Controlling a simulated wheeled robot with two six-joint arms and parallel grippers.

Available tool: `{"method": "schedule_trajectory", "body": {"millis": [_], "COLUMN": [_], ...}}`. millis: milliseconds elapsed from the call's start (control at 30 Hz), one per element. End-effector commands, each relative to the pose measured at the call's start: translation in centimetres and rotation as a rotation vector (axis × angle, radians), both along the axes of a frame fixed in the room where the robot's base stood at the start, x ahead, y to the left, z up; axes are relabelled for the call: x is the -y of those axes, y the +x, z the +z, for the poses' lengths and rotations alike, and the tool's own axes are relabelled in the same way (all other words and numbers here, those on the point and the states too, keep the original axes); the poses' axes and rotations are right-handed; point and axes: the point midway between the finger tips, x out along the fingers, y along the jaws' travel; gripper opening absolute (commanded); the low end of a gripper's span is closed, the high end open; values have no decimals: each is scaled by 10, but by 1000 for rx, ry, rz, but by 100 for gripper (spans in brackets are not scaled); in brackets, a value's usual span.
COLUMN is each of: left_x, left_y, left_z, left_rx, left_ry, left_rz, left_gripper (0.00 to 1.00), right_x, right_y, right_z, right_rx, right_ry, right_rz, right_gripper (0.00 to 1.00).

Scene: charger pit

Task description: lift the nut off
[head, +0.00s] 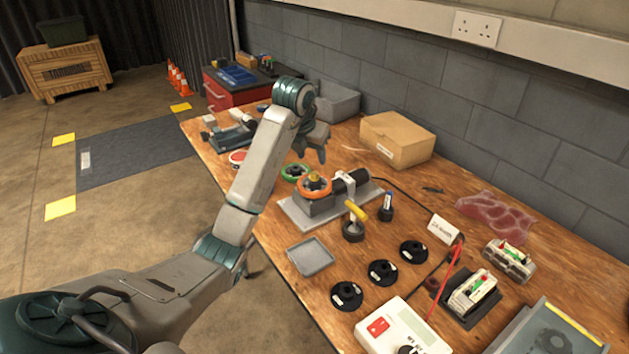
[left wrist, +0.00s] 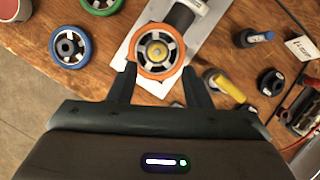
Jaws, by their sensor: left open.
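The nut (head: 314,176) is a small brass-yellow piece at the centre of an orange-rimmed wheel (head: 301,186). The wheel is mounted on a dark motor-like body on a grey plate (head: 301,215). In the left wrist view the nut (left wrist: 157,50) sits in the hub of the orange wheel (left wrist: 157,74). My left gripper (left wrist: 159,68) is open and empty. Its fingers appear on either side of the wheel's near rim in that view. In the head view my left gripper (head: 316,152) is above and behind the wheel, apart from it. My right gripper is not in view.
A green wheel (head: 296,171) lies left of the fixture. A yellow-handled tool (head: 356,211) stands in a dark holder at its right. A grey tray (head: 311,256) lies in front, near several black discs (head: 383,272). A cardboard box (head: 396,140) stands behind.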

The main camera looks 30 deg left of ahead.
Motion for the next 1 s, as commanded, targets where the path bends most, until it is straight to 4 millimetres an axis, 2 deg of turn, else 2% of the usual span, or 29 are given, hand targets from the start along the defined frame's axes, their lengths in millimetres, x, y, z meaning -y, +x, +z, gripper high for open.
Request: {"method": "schedule_trajectory", "body": {"millis": [100,267,600,733,933,1000], "left_x": [0,-1,-5,-6,-6,-6], "left_y": [4,7,17,20,20,20], "left_z": [-13,-18,-60,-67,-68,-67], "left_rx": [-1,-1,-2,0,0,1], "left_ry": [-1,0,-1,0,1,1], "left_rz": [0,-1,0,0,-1,-1], "left_gripper": [45,45,45,45,45,31], "right_x": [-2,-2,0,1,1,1], "right_y": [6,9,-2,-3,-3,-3], "right_z": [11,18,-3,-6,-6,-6], "right_rx": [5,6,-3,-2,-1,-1], "right_ry": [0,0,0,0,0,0], "right_rz": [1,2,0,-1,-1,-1], "right_gripper": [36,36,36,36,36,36]}}
